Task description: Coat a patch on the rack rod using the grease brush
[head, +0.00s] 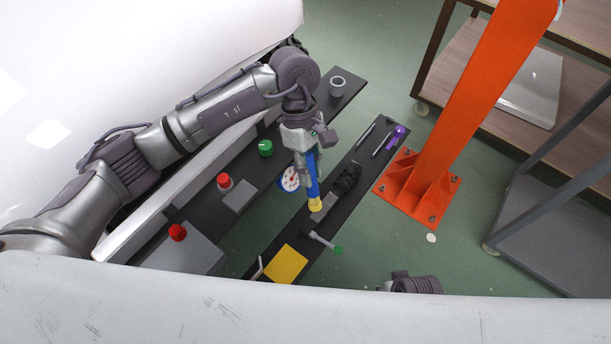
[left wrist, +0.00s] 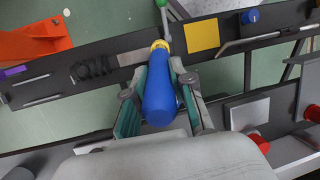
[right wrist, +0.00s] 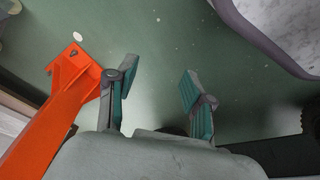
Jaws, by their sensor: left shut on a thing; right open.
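The grease brush seems to be the tool with a thick blue handle (head: 313,182) and a yellow end (head: 316,205). My left gripper (head: 308,168) is shut on it, with the yellow end pointing down over the dark rail. In the left wrist view the blue handle (left wrist: 160,95) lies between the fingers (left wrist: 160,82); bristles are not clear. I cannot tell which thing is the rack rod; a grey rod with a green end (head: 338,251) lies near the yellow end. My right gripper (right wrist: 157,88) is open and empty above the green floor.
An orange post (head: 470,110) stands right of the rail (head: 335,205). A yellow square (head: 286,264), a dark coiled piece (head: 347,179) and a purple-ended tool (head: 396,133) lie on the rail. A gauge (head: 291,178) and red knobs (head: 177,232) are left. A wooden-shelved cart (head: 470,65) is right.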

